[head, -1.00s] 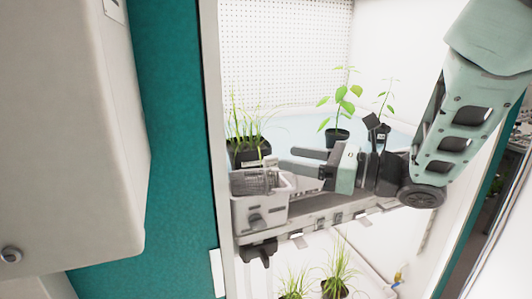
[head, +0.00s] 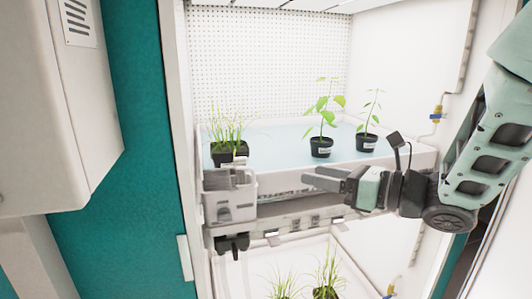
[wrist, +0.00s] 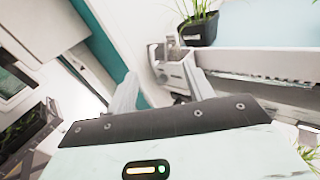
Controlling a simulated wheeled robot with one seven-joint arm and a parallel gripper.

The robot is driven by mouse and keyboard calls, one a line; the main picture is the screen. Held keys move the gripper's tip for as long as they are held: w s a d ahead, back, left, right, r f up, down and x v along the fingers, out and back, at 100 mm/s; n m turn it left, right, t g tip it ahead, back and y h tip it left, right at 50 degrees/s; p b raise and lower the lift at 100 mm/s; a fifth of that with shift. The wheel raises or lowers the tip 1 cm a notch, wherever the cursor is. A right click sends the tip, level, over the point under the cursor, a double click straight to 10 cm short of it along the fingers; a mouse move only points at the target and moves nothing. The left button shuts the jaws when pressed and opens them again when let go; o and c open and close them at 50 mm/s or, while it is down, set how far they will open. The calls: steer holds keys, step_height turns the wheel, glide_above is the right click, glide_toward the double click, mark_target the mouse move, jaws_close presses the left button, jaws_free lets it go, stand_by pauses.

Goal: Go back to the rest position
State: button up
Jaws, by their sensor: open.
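My gripper (head: 328,179) is in front of the chamber's upper tray, at the height of its front edge, with the fingers pointing left in the head view. Its jaws are open, and I see nothing between the fingers in the wrist view (wrist: 160,90). My arm reaches in from the right side of the head view. The gripper is to the right of a grey box-like holder (head: 230,205) at the shelf's front left corner, apart from it.
The upper tray (head: 285,183) bears a grass pot (head: 229,148) and two leafy plants (head: 321,147) (head: 367,142). More grass plants (head: 325,291) stand on the lower level. A white cabinet (head: 50,110) is at the left. The right chamber wall (head: 410,70) is near my arm.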

steer(key=s+d+f+m+h+b, duration=0.15)
steer(key=f+m+h, duration=0.35)
steer(key=m, duration=0.6)
steer(key=s+f+m+h+b, duration=0.15)
steer(key=f+m+h, duration=0.3)
steer(key=m, duration=0.55)
steer(key=s+d+f+m+g+h, duration=0.1)
steer(key=s+f+m+g+h, duration=0.1)
steer(key=s+m, duration=0.6)
steer(key=s+d+f+m+g+h, duration=0.1)
steer(key=s+f+m+g, duration=0.3)
steer(key=s, duration=1.1)
steer(key=m+g+h, duration=0.1)
steer(key=m+g, duration=0.2)
steer(key=m, duration=0.1)
steer(key=shift+m+b, duration=0.4)
steer(key=shift+o, duration=0.3)
steer(key=shift+w+g+h, duration=0.1)
steer(key=shift+g+h, duration=0.15)
steer(key=shift+g, duration=0.05)
